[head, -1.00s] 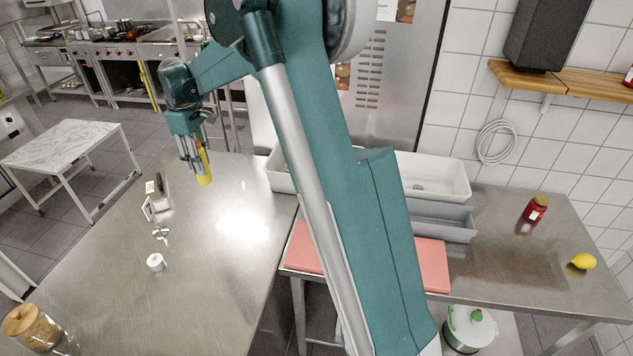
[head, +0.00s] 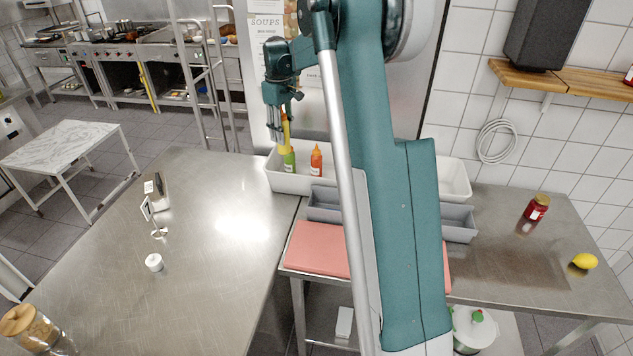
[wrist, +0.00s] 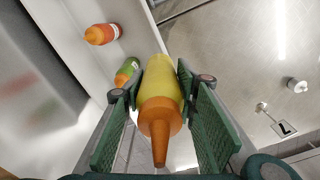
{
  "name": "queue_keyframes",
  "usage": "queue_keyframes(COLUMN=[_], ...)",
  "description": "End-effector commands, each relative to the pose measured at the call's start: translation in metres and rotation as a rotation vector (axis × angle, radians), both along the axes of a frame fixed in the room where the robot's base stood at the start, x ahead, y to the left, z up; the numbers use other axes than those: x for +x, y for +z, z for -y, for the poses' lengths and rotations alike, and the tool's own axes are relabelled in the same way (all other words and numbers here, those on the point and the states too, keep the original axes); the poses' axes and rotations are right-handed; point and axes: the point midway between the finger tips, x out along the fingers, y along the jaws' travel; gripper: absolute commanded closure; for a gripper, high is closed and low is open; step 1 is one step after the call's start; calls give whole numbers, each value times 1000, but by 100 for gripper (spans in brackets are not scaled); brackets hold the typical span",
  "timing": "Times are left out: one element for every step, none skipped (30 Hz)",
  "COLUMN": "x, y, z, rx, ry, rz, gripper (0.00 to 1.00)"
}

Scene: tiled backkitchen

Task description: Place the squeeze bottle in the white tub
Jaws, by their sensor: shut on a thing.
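My gripper (head: 283,130) is shut on the yellow squeeze bottle (head: 286,143), which has an orange nozzle. The wrist view shows the bottle (wrist: 162,80) between the two green fingers (wrist: 162,92), nozzle towards the camera. In the head view the bottle hangs roughly upright, over or just beside the left part of the white tub (head: 300,187). An orange bottle (head: 316,162) and a green bottle (head: 290,161) stand in the tub. The held bottle overlaps the green one in the head view; their gap is unclear. My arm hides the tub's right side.
A grey tray (head: 325,204) and a pink board (head: 318,248) lie in front of the tub. A red jar (head: 536,207) and a lemon (head: 584,261) are at the right. The left steel table (head: 215,260) is mostly clear.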

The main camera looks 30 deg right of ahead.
Motion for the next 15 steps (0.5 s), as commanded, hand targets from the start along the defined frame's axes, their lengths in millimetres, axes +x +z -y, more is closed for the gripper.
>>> queue_keyframes(x=[-4, -5, -8, -11, -13, -16, -19, -21, -25, -28, -31, -35, -38, -41, -45], y=[0, 0, 0, 0, 0, 0, 0, 0, 0, 0, 0, 0, -1, -1, -1], z=[18, 27, 40, 50, 59, 72, 81, 90, 103, 112, 121, 134, 142, 151, 162], rx=[0, 0, 0, 0, 0, 0, 0, 0, 0, 0, 0, 0, 0, 0, 0], ry=[-25, -38, -56, -69, -82, -101, -114, -128, -146, -160, -174, -191, -204, -217, -231], rz=[0, 0, 0, 0, 0, 0, 0, 0, 0, 0, 0, 0, 0, 1, 1], gripper=[86, 86, 86, 86, 86, 86, 86, 86, 86, 86, 86, 86, 86, 86, 86])
